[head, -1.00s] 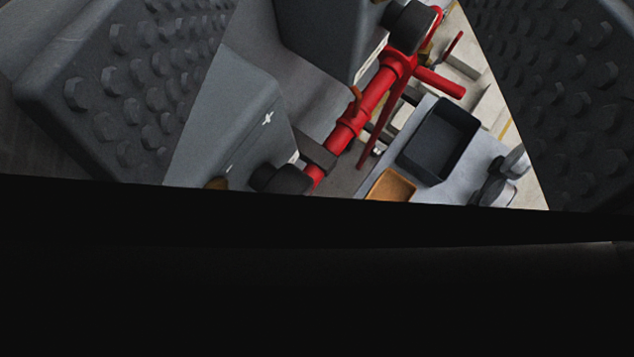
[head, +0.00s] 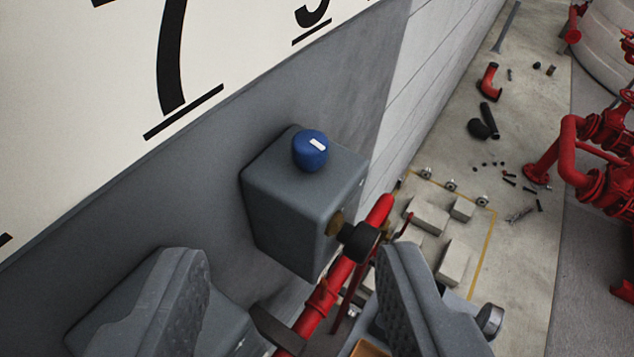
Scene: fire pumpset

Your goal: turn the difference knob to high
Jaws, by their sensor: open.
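The knob (head: 310,152) is blue and round with a white mark on its face. It sits on the face of a grey box (head: 293,213) fixed to the grey wall. The white mark points toward the upper left and lower right of the picture. My gripper (head: 295,258) is open and empty. Its two ribbed grey fingers stand well apart at the lower left and lower right of the head view. The knob lies beyond the fingertips, above the gap between them, and nothing touches it.
A red pipe (head: 324,298) with a black fitting (head: 360,242) runs beside the grey box, behind the right finger. A white panel (head: 60,120) with large black numerals fills the upper left. Concrete blocks, loose parts and red pipework lie to the right on the floor.

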